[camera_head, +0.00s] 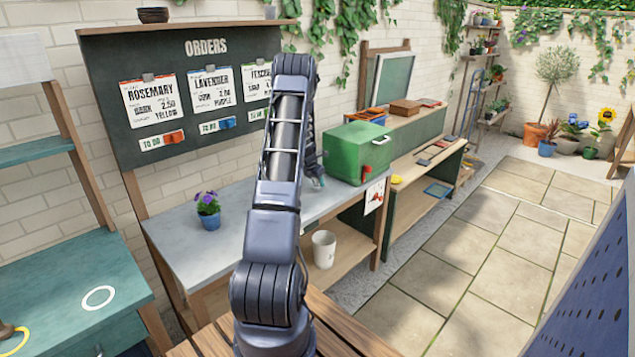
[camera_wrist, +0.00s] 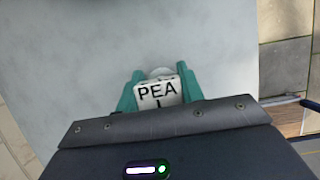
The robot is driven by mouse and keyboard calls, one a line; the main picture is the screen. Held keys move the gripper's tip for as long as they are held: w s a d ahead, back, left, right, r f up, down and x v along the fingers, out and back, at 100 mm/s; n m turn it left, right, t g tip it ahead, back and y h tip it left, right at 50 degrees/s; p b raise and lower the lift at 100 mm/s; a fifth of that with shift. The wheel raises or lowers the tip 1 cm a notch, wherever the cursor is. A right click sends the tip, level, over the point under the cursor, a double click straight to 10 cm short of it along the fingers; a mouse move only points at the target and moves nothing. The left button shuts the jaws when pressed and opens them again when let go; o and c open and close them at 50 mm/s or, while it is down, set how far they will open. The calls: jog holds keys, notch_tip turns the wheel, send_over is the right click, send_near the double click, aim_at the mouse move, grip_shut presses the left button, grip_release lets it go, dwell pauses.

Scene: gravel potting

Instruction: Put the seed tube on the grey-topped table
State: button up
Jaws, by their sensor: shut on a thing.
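The seed tube (camera_wrist: 158,92) has a white label reading "PEA" and a pale round end. In the wrist view the teal fingers of my gripper (camera_wrist: 157,84) are shut on it, one on each side. The grey-topped table (camera_wrist: 80,60) lies beneath the tube and fills most of that view; I cannot tell whether the tube touches it. In the head view the same table (camera_head: 170,235) stands below the orders board. My gripper (camera_head: 318,182) is over its right part, next to the green box, mostly hidden behind my arm. The tube is hidden there.
A purple-flowered blue pot (camera_head: 208,212) stands on the table's left part. A green box (camera_head: 355,152) stands at its right end. A white bucket (camera_head: 324,248) is on the lower shelf. The tabletop between the flowerpot and my arm is clear.

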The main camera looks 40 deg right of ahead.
jog(key=shift+f, duration=0.1)
jog(key=o, duration=1)
